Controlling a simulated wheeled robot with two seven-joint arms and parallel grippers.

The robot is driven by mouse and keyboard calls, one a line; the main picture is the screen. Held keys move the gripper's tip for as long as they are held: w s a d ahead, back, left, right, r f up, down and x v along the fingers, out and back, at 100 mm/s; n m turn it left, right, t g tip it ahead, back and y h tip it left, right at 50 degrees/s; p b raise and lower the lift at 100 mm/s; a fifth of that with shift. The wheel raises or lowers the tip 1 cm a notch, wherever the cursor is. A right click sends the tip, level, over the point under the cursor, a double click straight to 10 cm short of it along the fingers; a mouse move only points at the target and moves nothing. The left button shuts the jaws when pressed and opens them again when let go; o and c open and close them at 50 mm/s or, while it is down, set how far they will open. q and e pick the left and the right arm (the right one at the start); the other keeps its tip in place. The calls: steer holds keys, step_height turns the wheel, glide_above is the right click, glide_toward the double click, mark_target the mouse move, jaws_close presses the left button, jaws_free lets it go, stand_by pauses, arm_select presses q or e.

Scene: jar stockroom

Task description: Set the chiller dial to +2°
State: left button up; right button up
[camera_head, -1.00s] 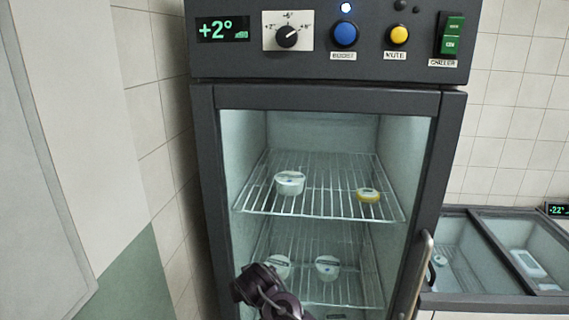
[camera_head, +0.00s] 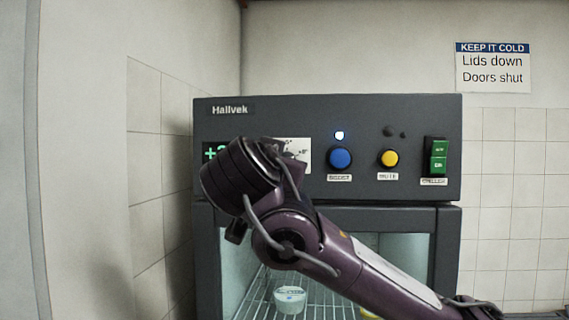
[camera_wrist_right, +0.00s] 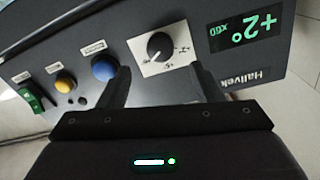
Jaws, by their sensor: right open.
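The chiller dial (camera_wrist_right: 159,46) is a black knob on a white plate, seen upside down in the right wrist view. Its pale pointer mark seems to lean away from the +2° label, towards the +8° side. The green display (camera_wrist_right: 246,29) beside it reads +2°. My right gripper (camera_wrist_right: 160,78) is open and empty, its two fingers apart, with the dial ahead between them; I cannot tell the exact gap. In the head view my right wrist hides the dial and most of the display (camera_head: 209,153); only the right part of the dial plate (camera_head: 302,152) shows. My left gripper is not in view.
On the same panel are the blue button (camera_head: 340,158), the yellow button (camera_head: 388,158) and the green switch (camera_head: 436,157). The glass chiller door below is shut, with a white tub (camera_head: 290,299) inside. A tiled wall stands close on the left.

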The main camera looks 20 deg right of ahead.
steer(key=p+x, duration=0.5)
steer(key=x, duration=0.3)
steer(key=shift+r, duration=0.1)
steer(key=shift+s, duration=0.1)
steer(key=c, duration=1)
